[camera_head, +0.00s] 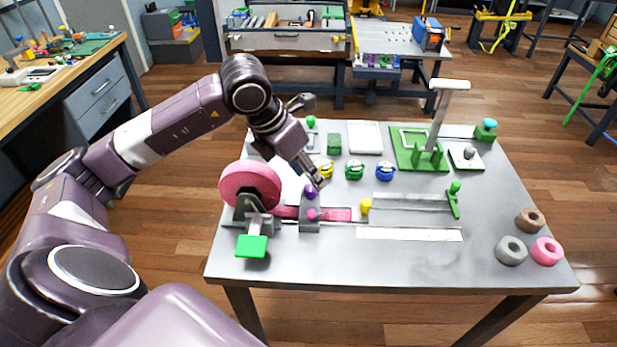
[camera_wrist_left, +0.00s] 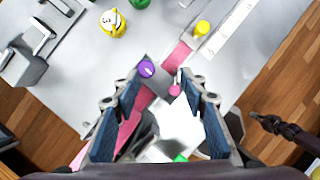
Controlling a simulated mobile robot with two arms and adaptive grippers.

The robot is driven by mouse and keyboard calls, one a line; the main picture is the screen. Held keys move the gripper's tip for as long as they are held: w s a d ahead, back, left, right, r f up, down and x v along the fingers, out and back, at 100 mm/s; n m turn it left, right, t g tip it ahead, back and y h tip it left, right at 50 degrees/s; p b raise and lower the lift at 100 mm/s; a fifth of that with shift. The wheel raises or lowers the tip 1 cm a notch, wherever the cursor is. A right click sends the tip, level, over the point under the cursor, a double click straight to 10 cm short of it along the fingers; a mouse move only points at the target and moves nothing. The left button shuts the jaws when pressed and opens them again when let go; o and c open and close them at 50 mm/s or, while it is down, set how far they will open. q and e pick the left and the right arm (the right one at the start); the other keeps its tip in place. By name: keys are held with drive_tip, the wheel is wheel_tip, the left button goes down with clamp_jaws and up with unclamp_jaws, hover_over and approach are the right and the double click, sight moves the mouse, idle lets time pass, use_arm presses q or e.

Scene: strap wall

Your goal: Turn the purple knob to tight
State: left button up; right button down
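The purple knob (camera_head: 309,191) sits on top of a small grey upright block (camera_head: 309,213) on the table; a pink strap (camera_head: 338,214) runs through the block. In the wrist view the purple knob (camera_wrist_left: 146,68) shows a light mark on its face. My left gripper (camera_head: 316,180) is close to the knob. In the wrist view its two fingers (camera_wrist_left: 162,112) stand wide apart with nothing gripped between them. The knob appears beyond the fingertips, left of the middle. A smaller pink knob (camera_wrist_left: 174,89) shows beside it.
A pink strap roll (camera_head: 250,183) stands left of the block, with a green pad (camera_head: 251,246) before it. A yellow knob (camera_head: 365,205) and a green lever (camera_head: 454,200) are to the right. Several loose rolls lie at the right edge. The front of the table is clear.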

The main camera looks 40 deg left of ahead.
sight(310, 187)
use_arm(q)
drive_tip(key=shift+y, duration=0.4)
drive_tip(key=w+f, duration=0.1)
drive_tip(key=f, duration=0.1)
drive_tip(key=a+f+p, duration=0.1)
drive_tip(key=f, duration=0.1)
drive_tip(key=w+f, duration=0.1)
drive_tip(key=f, duration=0.1)
drive_tip(key=shift+w+a+f, duration=0.2)
drive_tip(key=shift+w+f, duration=0.15)
drive_tip(key=shift+f, duration=0.05)
clamp_jaws()
